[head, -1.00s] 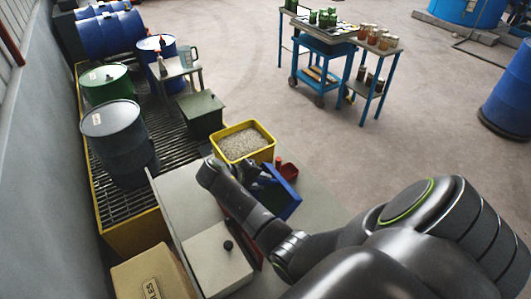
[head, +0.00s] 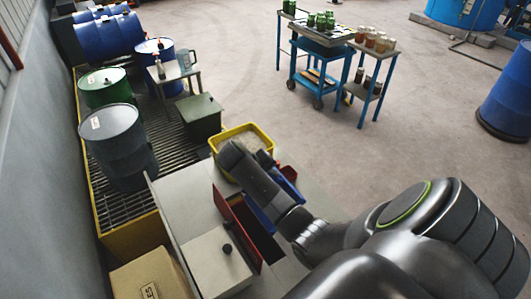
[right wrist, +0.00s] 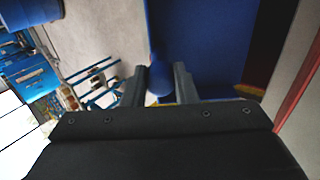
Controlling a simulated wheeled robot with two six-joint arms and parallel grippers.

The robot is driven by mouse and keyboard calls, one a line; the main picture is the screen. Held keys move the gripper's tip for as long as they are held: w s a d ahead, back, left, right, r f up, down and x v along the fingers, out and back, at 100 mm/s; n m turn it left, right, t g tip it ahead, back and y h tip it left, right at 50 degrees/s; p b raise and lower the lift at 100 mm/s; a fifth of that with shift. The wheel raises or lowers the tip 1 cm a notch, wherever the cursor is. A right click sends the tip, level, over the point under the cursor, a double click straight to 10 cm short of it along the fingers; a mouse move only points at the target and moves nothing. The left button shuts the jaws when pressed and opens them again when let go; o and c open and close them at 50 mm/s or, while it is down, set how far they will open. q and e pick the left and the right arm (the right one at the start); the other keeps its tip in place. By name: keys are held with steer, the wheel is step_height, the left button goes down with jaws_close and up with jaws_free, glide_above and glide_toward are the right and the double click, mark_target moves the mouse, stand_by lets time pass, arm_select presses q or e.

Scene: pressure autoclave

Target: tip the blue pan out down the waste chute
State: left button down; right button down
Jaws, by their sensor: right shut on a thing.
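The blue pan (head: 258,214) is mostly hidden behind my right forearm in the head view; strips of it show on both sides of the arm. In the right wrist view the pan (right wrist: 205,45) looms large just beyond the fingers. My right gripper (right wrist: 158,86) is shut on its blue handle, one finger on each side. The waste chute (head: 247,235) is a red-edged dark opening beside the pale lidded box. The pan is close to its upper right side; I cannot tell whether it touches or what it holds. My left gripper is not in view.
A yellow tub (head: 254,128) of pale granules stands behind my right wrist. A dark green box (head: 200,117) and a grey drum (head: 120,148) are farther left. A cardboard box (head: 150,277) is at the lower left.

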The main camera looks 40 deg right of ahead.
steer(key=d+y, duration=0.1)
steer(key=d, duration=0.1)
steer(key=d+y, duration=0.1)
steer(key=d, duration=0.1)
steer(key=d+y, duration=0.1)
steer(key=shift+s+d, duration=0.35)
steer(key=shift+d, duration=0.05)
steer(key=shift+s+d+f+t+y, duration=0.15)
steer(key=shift+d+f+y, duration=0.2)
steer(key=shift+d+y, duration=0.45)
steer(key=shift+d+f+t+y, duration=0.1)
steer(key=shift+d+f+y, duration=0.3)
steer(key=shift+d+y, duration=0.35)
steer(key=shift+s+d+f+t+y, duration=0.15)
steer(key=shift+d+f+y, duration=0.2)
steer(key=shift+d+y, duration=0.45)
steer(key=shift+w, duration=0.1)
